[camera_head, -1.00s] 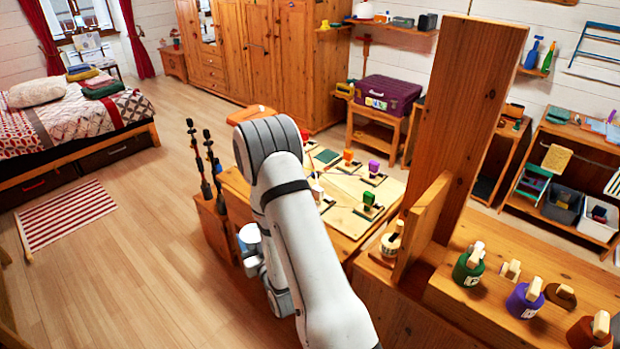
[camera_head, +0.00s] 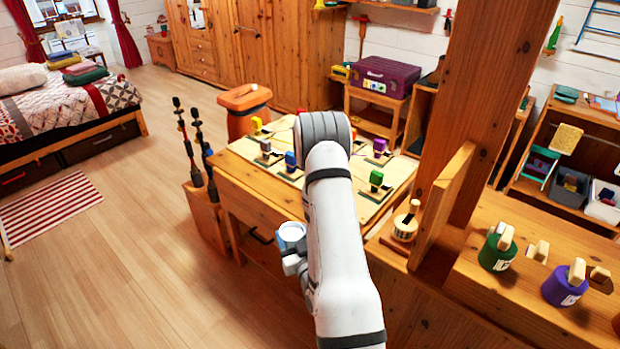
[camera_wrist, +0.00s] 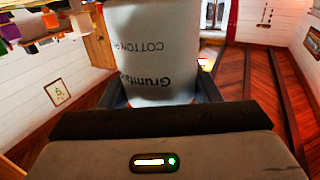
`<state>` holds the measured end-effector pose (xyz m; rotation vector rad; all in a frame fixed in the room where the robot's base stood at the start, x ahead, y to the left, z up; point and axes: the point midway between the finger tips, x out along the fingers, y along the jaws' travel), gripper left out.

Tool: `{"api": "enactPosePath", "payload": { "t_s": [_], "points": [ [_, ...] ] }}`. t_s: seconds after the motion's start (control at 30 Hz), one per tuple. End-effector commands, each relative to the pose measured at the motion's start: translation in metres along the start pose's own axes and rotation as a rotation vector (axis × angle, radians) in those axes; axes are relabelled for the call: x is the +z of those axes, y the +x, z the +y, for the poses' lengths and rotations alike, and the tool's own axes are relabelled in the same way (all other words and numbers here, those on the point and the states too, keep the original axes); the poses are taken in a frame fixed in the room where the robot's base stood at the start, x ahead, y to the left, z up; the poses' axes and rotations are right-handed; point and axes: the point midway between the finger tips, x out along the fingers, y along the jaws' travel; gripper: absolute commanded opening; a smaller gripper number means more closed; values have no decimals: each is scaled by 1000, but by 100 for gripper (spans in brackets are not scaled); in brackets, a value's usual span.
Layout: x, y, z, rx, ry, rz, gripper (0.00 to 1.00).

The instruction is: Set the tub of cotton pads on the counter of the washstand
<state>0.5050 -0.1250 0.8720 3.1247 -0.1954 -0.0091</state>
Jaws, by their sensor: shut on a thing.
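In the wrist view, a white tub with dark lettering that reads "COTTON" upside down (camera_wrist: 152,45) sits between the two dark fingers of my gripper (camera_wrist: 160,90). My gripper is shut on it. In the head view my arm hides the gripper, and I cannot make out the tub there. I cannot pick out a washstand or its counter with certainty in either view.
A wooden table (camera_head: 232,190) with a board of coloured knobbed pieces stands behind my arm. A thick wooden post (camera_head: 480,110) and a bench with stamp-like pots (camera_head: 498,252) are at right. An orange bin (camera_head: 245,98) stands beyond the table. Floor at left (camera_head: 130,250) is clear.

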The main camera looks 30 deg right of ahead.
Motion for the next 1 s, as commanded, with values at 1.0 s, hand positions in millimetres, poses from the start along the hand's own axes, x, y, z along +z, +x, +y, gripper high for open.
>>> {"api": "enactPosePath", "payload": {
  "t_s": [1.0],
  "points": [
    [38, 13, 92, 53, 5, 11, 24]
  ]
}}
